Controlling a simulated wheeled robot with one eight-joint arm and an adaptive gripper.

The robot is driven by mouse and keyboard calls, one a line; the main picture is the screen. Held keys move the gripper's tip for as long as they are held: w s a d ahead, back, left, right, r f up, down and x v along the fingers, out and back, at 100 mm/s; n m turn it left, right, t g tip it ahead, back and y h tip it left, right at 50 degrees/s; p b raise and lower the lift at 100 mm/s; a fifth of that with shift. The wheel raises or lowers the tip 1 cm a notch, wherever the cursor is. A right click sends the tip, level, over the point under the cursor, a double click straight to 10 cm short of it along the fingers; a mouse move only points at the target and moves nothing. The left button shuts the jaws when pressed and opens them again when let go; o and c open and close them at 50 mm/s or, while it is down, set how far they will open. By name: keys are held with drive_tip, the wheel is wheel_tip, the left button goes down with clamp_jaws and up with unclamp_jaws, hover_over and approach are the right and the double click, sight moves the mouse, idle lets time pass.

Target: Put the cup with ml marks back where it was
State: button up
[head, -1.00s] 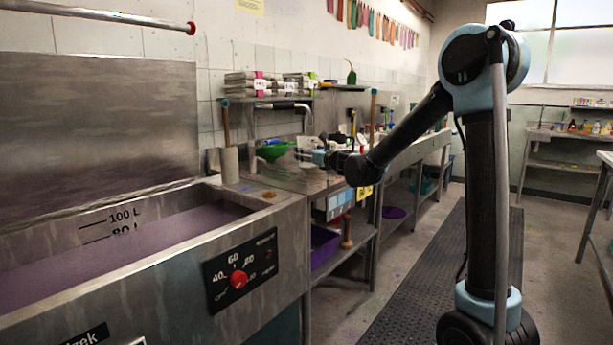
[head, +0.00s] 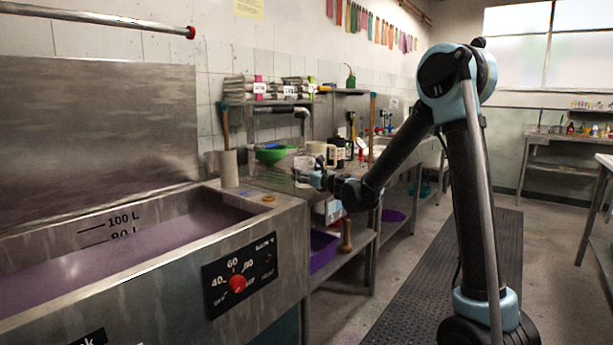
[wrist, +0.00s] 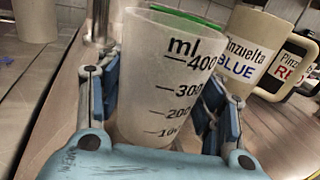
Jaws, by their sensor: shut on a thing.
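The cup with ml marks (wrist: 165,80) is a translucent white measuring cup with black numbers. In the wrist view it stands upright between the blue-padded fingers of my gripper (wrist: 162,92), which is shut on it. In the head view my gripper (head: 312,178) is over the front part of the steel counter (head: 262,181), and the cup (head: 303,163) shows small and faint beside it. I cannot tell whether the cup's base touches the counter; its bottom is hidden by my gripper.
A jug marked BLUE (wrist: 250,48) and a jug marked RED (wrist: 286,68) stand close on the right in the wrist view. A green bowl (head: 271,155) is behind the gripper.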

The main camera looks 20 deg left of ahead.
drive_tip(key=o, duration=1.2)
drive_tip(key=shift+o, duration=0.2)
drive_tip(key=s+d+n+g, duration=0.3)
drive_tip(key=s+d+n, duration=0.6)
drive_tip(key=s+d, duration=0.6)
drive_tip(key=s+d+f+n+g+h, duration=0.2)
drive_tip(key=s+d+f+n+h, duration=0.2)
drive_tip(key=s+d, duration=0.5)
drive_tip(key=s+d+f+n+g+h, duration=0.2)
drive_tip(key=s+d+f+n+h, duration=0.3)
drive_tip(key=d, duration=1.1)
drive_tip(key=s+d+f+n+g+h, duration=0.2)
drive_tip(key=s+d+f+n+h, duration=0.2)
drive_tip(key=s+d+f+n, duration=0.4)
drive_tip(key=s+d+f, duration=0.2)
drive_tip(key=s+d, duration=0.2)
drive_tip(key=s, duration=0.1)
drive_tip(key=shift+d+f+h, duration=0.25)
drive_tip(key=shift+h, duration=0.15)
drive_tip(key=shift+w, duration=0.1)
